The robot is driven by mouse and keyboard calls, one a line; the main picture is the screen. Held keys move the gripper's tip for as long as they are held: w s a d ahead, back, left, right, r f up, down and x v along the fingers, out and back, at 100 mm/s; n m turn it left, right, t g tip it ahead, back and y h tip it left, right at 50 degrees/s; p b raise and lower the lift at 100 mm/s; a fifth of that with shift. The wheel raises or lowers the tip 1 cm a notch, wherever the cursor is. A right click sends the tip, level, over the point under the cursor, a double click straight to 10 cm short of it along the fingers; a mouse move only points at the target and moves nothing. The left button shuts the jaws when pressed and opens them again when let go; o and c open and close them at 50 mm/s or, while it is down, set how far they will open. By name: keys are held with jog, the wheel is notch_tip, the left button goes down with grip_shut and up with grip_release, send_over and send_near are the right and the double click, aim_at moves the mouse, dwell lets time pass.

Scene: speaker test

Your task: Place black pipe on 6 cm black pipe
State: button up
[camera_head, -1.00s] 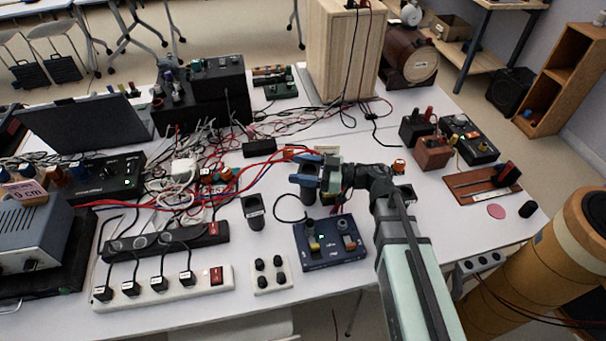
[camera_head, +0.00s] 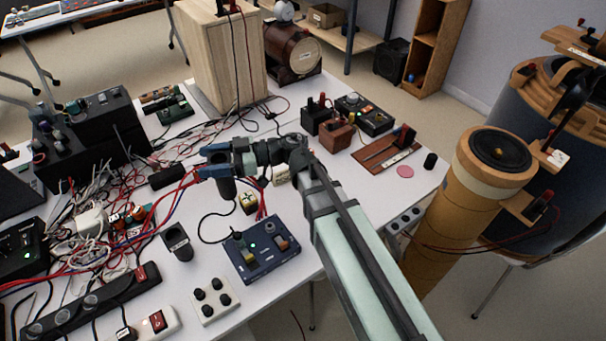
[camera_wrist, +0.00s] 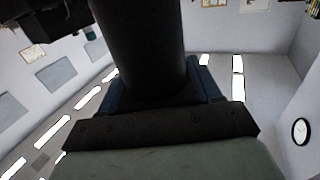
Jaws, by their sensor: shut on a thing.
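My gripper (camera_head: 209,161) has blue fingers and is shut on a black pipe (camera_head: 227,188), whose lower part hangs below the fingers above the white table. In the wrist view the held black pipe (camera_wrist: 140,45) is large and dark between the blue fingers (camera_wrist: 208,85). A second short black pipe (camera_head: 177,242) with a small pale label stands upright on the table, below and left of my gripper in the head view. The label is too small to read. The two pipes are apart.
A blue control box (camera_head: 262,250) and a white socket block (camera_head: 215,300) stand close to the standing pipe. Tangled cables (camera_head: 90,200) and a black power strip (camera_head: 95,303) lie to the left. A small black cylinder (camera_head: 430,161) stands near the table's right edge.

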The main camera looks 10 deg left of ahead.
jog(key=shift+w+d+r+m+t+y, duration=0.2)
jog(key=shift+w+d+r+m+t, duration=0.75)
jog(key=shift+w+d, duration=2.05)
jog(key=shift+w+d+r+m+t+y, duration=0.35)
jog(key=shift+w+d+r+t, duration=1.05)
jog(key=shift+d, duration=3.3)
jog(key=shift+w+d+r+m+t+y, duration=0.1)
jog(key=shift+w+d+r+m+t, duration=1.15)
jog(key=shift+d, duration=2.6)
notch_tip(320, 180, down, 9)
jog(key=w, duration=0.1)
jog(key=shift+w+n+g, duration=0.2)
jog(key=shift+n+g, duration=0.2)
jog(key=shift+n, duration=0.05)
jog(key=o, duration=1.5)
jog(key=shift+f, duration=0.1)
